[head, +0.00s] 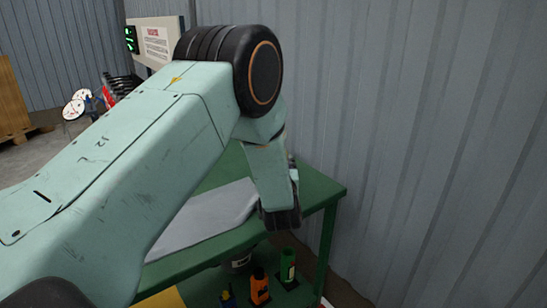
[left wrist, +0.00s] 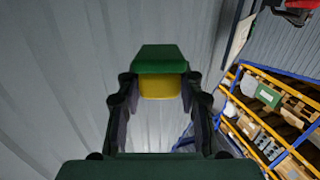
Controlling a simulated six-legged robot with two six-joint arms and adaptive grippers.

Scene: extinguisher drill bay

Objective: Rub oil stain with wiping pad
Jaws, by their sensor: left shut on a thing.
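In the left wrist view, my left gripper (left wrist: 160,90) is shut on the wiping pad (left wrist: 160,60), a block with a green layer and a yellow layer, held between the two dark fingers. In the head view, my left arm comes in from the left and bends down, so my left gripper (head: 281,218) is low over the right part of the green table (head: 322,190). The pad cannot be made out in the head view. No oil stain can be seen; my arm hides much of the table. My right gripper is not in view.
A flat grey sheet (head: 205,217) lies on the table. Below the table edge stand an orange bottle (head: 259,288) and a green bottle (head: 288,266). A corrugated grey wall (head: 430,130) rises close behind and right. The left wrist view shows shelving with boxes (left wrist: 268,97).

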